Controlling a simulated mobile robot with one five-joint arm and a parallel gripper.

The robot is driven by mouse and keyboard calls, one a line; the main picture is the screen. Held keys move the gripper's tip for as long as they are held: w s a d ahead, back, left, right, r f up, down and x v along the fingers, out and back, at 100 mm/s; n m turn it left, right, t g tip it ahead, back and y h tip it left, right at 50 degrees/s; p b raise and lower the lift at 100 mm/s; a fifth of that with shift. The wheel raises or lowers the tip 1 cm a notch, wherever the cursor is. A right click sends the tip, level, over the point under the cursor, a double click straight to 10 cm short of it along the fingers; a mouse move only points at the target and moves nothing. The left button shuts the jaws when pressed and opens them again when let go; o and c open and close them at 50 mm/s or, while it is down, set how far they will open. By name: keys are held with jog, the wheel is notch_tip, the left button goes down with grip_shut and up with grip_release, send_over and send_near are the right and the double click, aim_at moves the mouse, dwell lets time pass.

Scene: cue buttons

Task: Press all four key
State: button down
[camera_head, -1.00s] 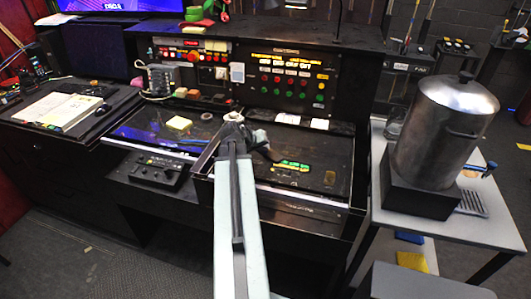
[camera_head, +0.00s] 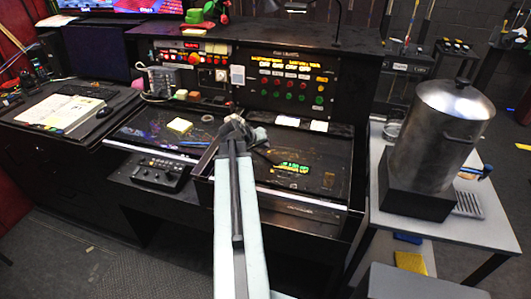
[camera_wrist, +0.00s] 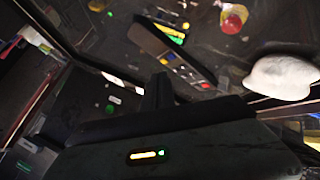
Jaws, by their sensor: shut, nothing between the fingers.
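A black upright panel (camera_head: 287,84) at the back of the console carries rows of red and green round buttons below lit yellow labels. Which of the buttons are the four keys, I cannot tell. My gripper (camera_head: 238,124) is shut and empty above the console's dark desk, in front of the panel and apart from its buttons. In the wrist view my gripper (camera_wrist: 160,88) shows as a dark shape reaching up from the bottom edge. A dark box with a row of small coloured buttons (camera_wrist: 174,56) shows beyond it.
A small green-lit device (camera_head: 291,167) lies on the desk right of my gripper. A large metal pot (camera_head: 440,125) stands on the side table at right.

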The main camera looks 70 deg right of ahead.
aim_at(264, 156)
notch_tip(264, 156, up, 4)
jog(key=p, duration=0.3)
jog(key=shift+r, duration=0.1)
dwell(0.6)
